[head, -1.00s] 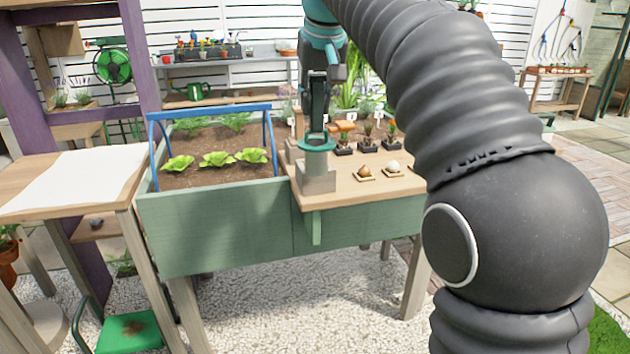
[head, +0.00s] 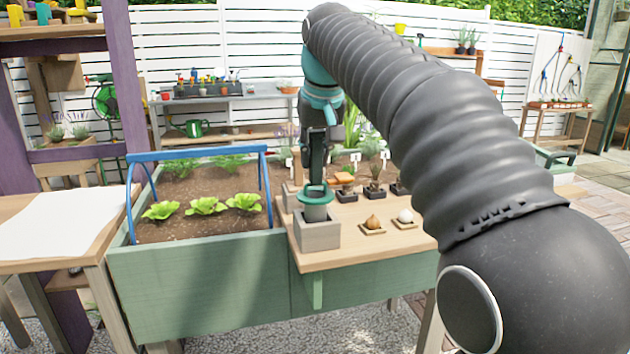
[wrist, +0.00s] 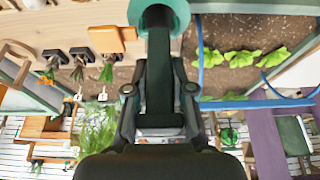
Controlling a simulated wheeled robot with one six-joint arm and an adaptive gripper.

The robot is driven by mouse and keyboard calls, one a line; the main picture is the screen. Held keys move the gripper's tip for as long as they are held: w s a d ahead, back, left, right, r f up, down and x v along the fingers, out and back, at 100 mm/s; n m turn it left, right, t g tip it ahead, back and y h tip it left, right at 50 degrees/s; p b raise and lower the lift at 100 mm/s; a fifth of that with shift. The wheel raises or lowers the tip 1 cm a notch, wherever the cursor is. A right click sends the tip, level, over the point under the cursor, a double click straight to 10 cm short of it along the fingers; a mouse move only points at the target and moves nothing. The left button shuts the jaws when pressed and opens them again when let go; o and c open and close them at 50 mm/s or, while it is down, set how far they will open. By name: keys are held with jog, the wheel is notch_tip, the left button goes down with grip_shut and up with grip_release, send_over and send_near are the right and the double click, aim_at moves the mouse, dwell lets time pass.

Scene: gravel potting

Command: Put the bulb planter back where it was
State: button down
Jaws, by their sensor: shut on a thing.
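The bulb planter, with a teal ring top (head: 314,194) and a grey metal tube below it, is upright at the block-shaped grey holder (head: 318,236) on the wooden bench top. The lower end of the tube is down at the holder's top opening; how deep it sits is hidden. My gripper (head: 315,178) is above the ring, pointing down and shut on the planter. In the wrist view the teal ring (wrist: 174,8) shows at the top edge, at the end of my gripper (wrist: 158,25); the tube is out of sight there.
Small trays with a brown bulb (head: 373,221) and a white bulb (head: 405,215) lie to the right, with potted plants behind. A soil bed with lettuces (head: 204,206) and a blue frame (head: 198,153) is left.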

aim_at(315, 173)
jog(key=shift+f+b, duration=0.45)
jog(key=shift+f, duration=1.55)
jog(key=c, duration=1)
grip_release()
jog(key=p+v, duration=0.3)
jog(key=v, duration=0.9)
